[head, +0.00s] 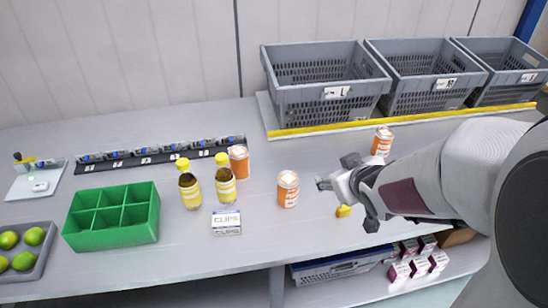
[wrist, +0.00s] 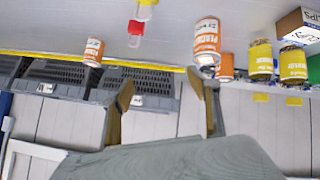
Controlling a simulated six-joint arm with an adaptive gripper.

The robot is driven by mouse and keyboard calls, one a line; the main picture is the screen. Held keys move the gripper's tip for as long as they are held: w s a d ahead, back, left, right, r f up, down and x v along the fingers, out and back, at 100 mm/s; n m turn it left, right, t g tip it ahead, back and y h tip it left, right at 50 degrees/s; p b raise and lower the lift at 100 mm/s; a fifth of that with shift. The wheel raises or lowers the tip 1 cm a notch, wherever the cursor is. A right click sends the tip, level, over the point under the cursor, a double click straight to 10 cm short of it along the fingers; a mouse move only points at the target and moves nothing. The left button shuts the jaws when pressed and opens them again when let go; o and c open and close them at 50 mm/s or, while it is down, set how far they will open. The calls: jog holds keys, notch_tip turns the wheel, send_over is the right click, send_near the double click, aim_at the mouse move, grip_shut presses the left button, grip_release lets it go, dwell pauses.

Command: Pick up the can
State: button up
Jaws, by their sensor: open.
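Three orange-and-white cans stand upright on the grey table. One can (head: 288,189) is left of my gripper, another (head: 239,160) stands behind the bottles, and a third (head: 382,141) is near the yellow strip. In the wrist view, which is upside down, a large can (wrist: 207,40) is beyond the right finger, partly hiding another can (wrist: 225,70). A smaller can (wrist: 94,52) is at left. My gripper (head: 358,192) is open and empty, above the table and apart from the cans; its fingers also show in the wrist view (wrist: 165,100).
Two yellow-capped bottles (head: 190,187) and a clips box (head: 226,223) stand left of the nearest can. A green divided bin (head: 112,240) is farther left. Grey crates (head: 325,95) line the back. A small yellow item (head: 343,211) lies below my gripper.

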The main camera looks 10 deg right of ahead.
aim_at(296, 189)
jog(key=shift+w+a+f+n+t+y, duration=0.35)
jog(key=shift+w+a+f+y, duration=0.25)
jog(key=shift+a+f+y, duration=0.7)
jog(key=shift+w+a+f+n+t+y, duration=0.5)
jog(key=shift+f+y, duration=0.55)
jog(key=shift+f, duration=0.75)
jog(key=shift+w+a+f+n+t+y, duration=0.2)
jog(key=shift+w+a+f+y, duration=0.45)
jog(key=shift+a+f+y, duration=0.7)
jog(key=shift+d+f, duration=0.2)
jog(key=shift+d, duration=0.05)
jog(key=shift+x, duration=1.25)
jog(key=shift+w+a+f+h, duration=0.3)
jog(key=shift+w+a+f, duration=0.05)
jog(key=shift+w+a, duration=0.25)
jog(key=shift+x, duration=1.75)
jog(key=shift+a, duration=0.1)
